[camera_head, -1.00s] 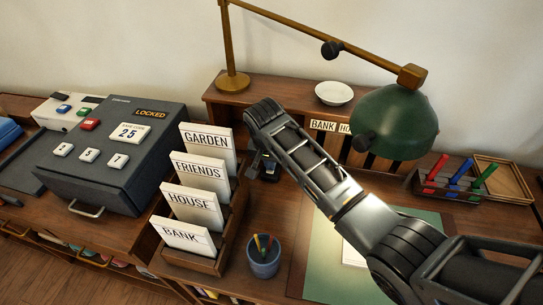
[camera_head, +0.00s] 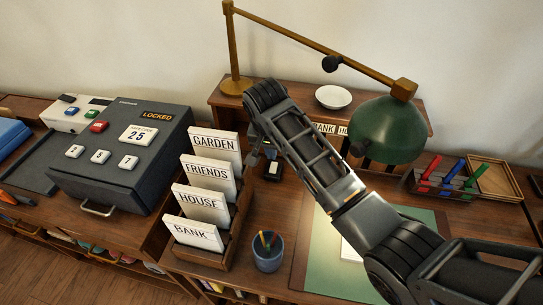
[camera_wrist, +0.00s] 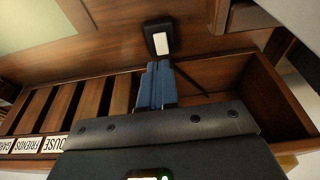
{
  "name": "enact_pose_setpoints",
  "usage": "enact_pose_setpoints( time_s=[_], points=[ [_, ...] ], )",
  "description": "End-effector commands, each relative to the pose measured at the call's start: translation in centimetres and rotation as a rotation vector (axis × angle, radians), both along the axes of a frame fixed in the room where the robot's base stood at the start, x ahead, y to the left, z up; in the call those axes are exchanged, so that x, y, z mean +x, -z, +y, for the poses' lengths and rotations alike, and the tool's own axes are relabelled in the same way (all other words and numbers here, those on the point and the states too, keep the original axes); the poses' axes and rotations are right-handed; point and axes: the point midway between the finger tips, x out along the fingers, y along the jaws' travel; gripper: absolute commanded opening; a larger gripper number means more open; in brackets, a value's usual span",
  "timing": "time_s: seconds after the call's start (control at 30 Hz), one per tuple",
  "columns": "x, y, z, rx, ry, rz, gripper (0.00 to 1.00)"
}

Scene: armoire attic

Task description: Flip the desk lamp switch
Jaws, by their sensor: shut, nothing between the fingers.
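The desk lamp has a green shade (camera_head: 388,128) on a jointed brass arm, with its round base (camera_head: 235,86) on the back shelf. A small black switch (camera_head: 273,169) with a pale rocker lies on the desk, right of the card rack. It also shows in the wrist view (camera_wrist: 160,38), rocker facing up. My gripper (camera_wrist: 157,67) is shut and empty, its blue fingers together just below the switch in that picture. Contact cannot be told. Whether the lamp is lit is unclear.
A wooden rack (camera_head: 240,222) of labelled cards stands close to the left of my gripper. A pen cup (camera_head: 267,252) stands in front. A locked grey box (camera_head: 120,160) is farther left. A green desk pad (camera_head: 322,250) lies right, partly under my arm.

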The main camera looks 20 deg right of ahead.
Motion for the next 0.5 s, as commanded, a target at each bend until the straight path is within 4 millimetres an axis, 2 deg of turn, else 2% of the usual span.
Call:
enact_pose_setpoints(
  time_s=[0.2,0.33,0.5],
  points=[
    [-1.3,-3.6,1.1,0.002,-0.003,-0.004,0.0],
    [-1.8,-4.8,1.4,0.001,-0.001,-0.002,0.0],
    [-2.1,-5.3,1.6,0.0,-0.001,-0.001,0.0]
  ],
)
